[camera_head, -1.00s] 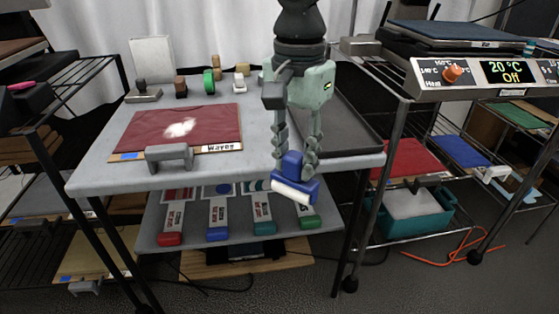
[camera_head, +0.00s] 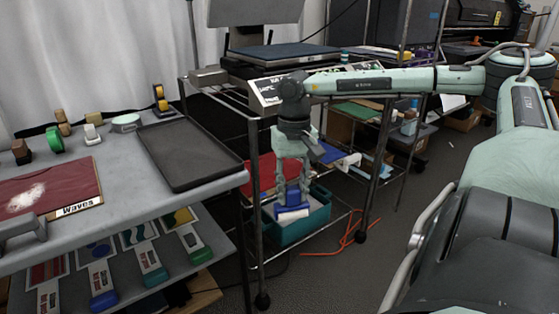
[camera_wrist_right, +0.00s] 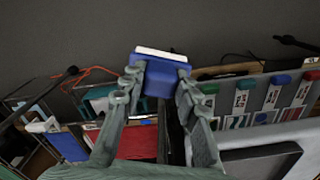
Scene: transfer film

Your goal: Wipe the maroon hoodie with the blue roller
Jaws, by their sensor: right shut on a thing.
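The blue roller (camera_head: 291,212) has a blue body and a white strip along its lower edge. My right gripper (camera_head: 291,192) points down and is shut on it, in front of the rack right of the grey table. In the right wrist view the roller (camera_wrist_right: 160,74) sits between the fingertips. The maroon hoodie (camera_head: 70,178) lies flat on the table at the left, partly cut off by the picture edge, with a white patch on it and a "Waves" label at its near edge. The roller is well apart from it. My left gripper is not in view.
A black tray (camera_head: 188,155) lies on the table's right side. The rack holds red cloth (camera_head: 264,172) and a teal bin (camera_head: 302,229) behind the gripper. A lower table shelf holds several coloured squeegees. An orange cable (camera_head: 340,240) lies on the floor.

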